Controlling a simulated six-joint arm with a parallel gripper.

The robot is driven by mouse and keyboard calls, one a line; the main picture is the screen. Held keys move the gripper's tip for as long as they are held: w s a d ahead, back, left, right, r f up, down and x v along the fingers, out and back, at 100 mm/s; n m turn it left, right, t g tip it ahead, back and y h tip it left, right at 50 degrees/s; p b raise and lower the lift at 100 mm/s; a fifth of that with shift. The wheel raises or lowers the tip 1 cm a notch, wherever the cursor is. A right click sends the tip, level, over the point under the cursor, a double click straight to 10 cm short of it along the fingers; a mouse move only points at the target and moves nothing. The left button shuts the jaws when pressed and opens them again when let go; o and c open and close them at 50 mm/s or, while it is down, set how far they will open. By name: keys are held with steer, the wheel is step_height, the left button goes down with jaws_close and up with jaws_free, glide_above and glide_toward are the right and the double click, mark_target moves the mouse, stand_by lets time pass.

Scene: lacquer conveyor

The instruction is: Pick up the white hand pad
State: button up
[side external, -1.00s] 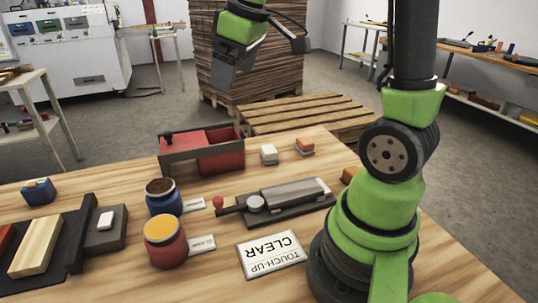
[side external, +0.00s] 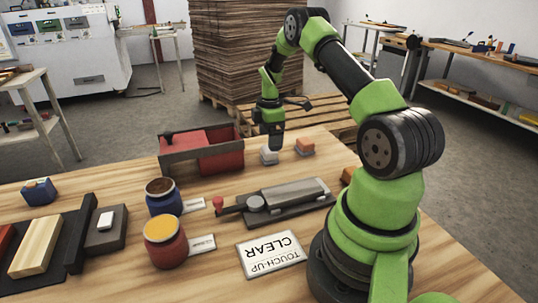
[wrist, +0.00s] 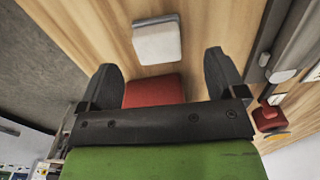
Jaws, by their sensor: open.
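The white hand pad (side external: 268,158) sits on the wooden table near its back edge, on a grey base. In the side view my gripper (side external: 273,143) points down just above it and partly covers it. In the wrist view the pad (wrist: 157,42) lies beyond the fingertips, roughly centred across the gap. My gripper (wrist: 160,63) is open, with nothing held. I cannot tell the exact height between fingertips and pad.
A red tray (side external: 218,160) with dark sides is to the left. In front are a grey clamp-like device (side external: 290,194), two jars (side external: 164,250) (side external: 163,205) and a CLEAR card (side external: 271,264).

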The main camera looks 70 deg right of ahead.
steer(key=f, duration=0.5)
steer(key=shift+w+f, duration=0.2)
steer(key=shift+f, duration=0.1)
steer(key=c, duration=1)
step_height(320, 180, up, 10)
steer(key=shift+r, duration=0.1)
steer(key=o, duration=0.3)
steer(key=shift+c, duration=1.1)
